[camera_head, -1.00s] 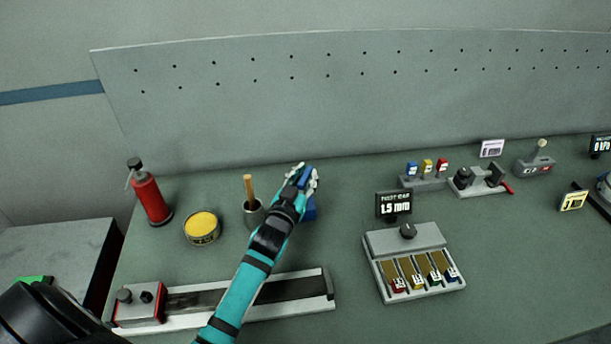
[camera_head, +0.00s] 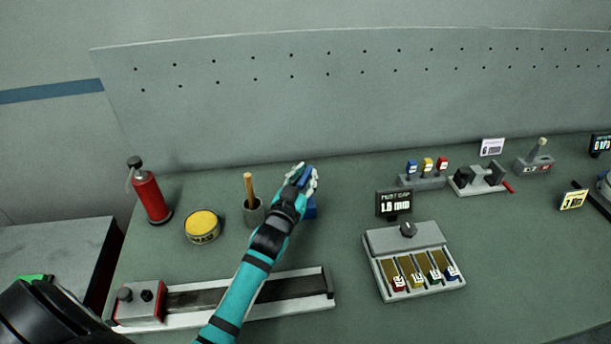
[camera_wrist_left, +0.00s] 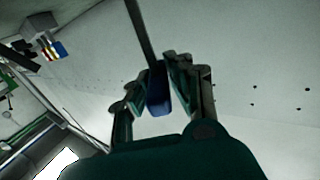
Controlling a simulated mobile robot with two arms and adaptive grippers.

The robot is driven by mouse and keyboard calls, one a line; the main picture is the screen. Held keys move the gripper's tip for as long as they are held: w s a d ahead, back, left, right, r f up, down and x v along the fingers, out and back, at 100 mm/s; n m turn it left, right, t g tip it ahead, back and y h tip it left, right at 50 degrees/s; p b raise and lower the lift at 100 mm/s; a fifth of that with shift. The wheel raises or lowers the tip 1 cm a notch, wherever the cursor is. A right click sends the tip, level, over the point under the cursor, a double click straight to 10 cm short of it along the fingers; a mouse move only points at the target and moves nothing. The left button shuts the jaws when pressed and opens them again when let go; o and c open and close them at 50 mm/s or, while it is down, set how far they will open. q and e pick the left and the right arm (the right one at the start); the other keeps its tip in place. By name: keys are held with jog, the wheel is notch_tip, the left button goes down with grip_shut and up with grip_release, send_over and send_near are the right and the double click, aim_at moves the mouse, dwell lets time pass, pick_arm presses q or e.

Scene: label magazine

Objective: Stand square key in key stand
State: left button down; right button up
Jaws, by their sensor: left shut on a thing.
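My left gripper (camera_head: 301,179) is shut on a blue-handled key (camera_head: 305,178), held near the back of the bench, right of the grey cup. In the left wrist view the key's blue handle (camera_wrist_left: 158,90) sits between the two fingers of the gripper (camera_wrist_left: 155,85), and a thin grey shaft extends from it. A blue block (camera_head: 311,210) shows just behind and below the gripper, possibly the key stand; the hand hides most of it. I cannot tell whether the key touches it. My right gripper is not in view.
A grey cup with a wooden handle (camera_head: 253,212), a yellow tin (camera_head: 202,226) and a red bottle (camera_head: 151,197) stand left. A rail fixture (camera_head: 240,297) lies in front. A slotted box (camera_head: 413,260), a display (camera_head: 394,204) and a small colored rack (camera_head: 424,183) stand right.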

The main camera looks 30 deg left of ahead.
pick_arm(q)
jog(key=shift+f+b, duration=1.15)
jog(key=shift+f, duration=0.6)
jog(key=c, duration=1.1)
grip_release()
jog(key=shift+c, duration=0.2)
jog(key=s+d, duration=0.1)
jog(key=s, duration=0.6)
jog(key=shift+s, duration=0.25)
jog(key=shift+r, duration=0.15)
